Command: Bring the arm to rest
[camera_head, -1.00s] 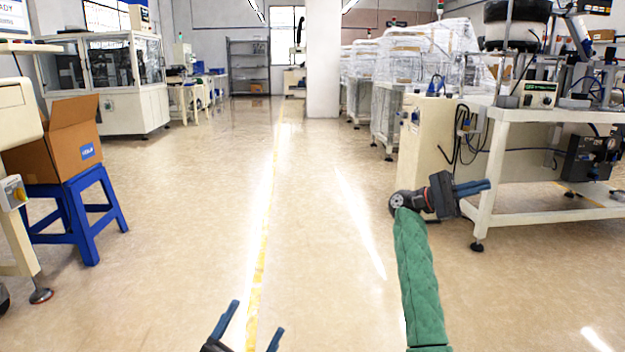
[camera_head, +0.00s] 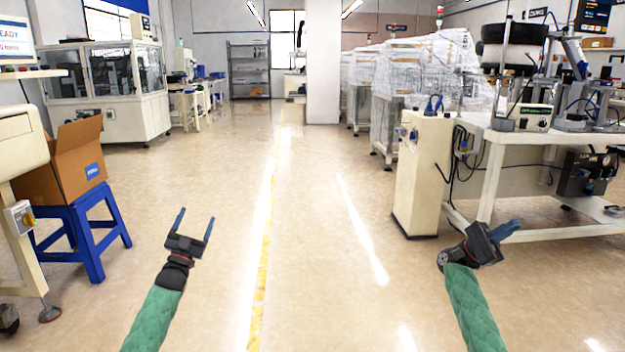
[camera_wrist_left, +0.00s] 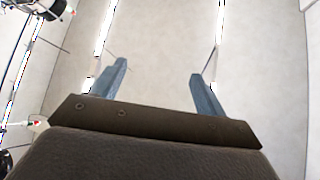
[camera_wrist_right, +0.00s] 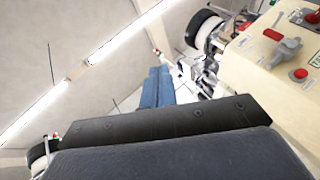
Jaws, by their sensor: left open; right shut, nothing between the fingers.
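My left gripper (camera_head: 196,215) stands over the open floor left of the yellow line, its two blue fingers spread and pointing up and away. In the left wrist view its fingers (camera_wrist_left: 157,85) are apart with nothing between them. My right gripper (camera_head: 515,226) is at the lower right, in front of the white workbench, its fingers pointing right. In the right wrist view its fingers (camera_wrist_right: 158,87) are together and hold nothing. Both arms have green sleeves, and the grippers are well apart from each other.
A white workbench (camera_head: 487,180) with a bowl feeder (camera_head: 515,45) stands at right, beside a cream cabinet (camera_head: 422,175). At left, a cardboard box (camera_head: 70,165) sits on a blue stool (camera_head: 82,228). The floor (camera_head: 315,220) between them is clear.

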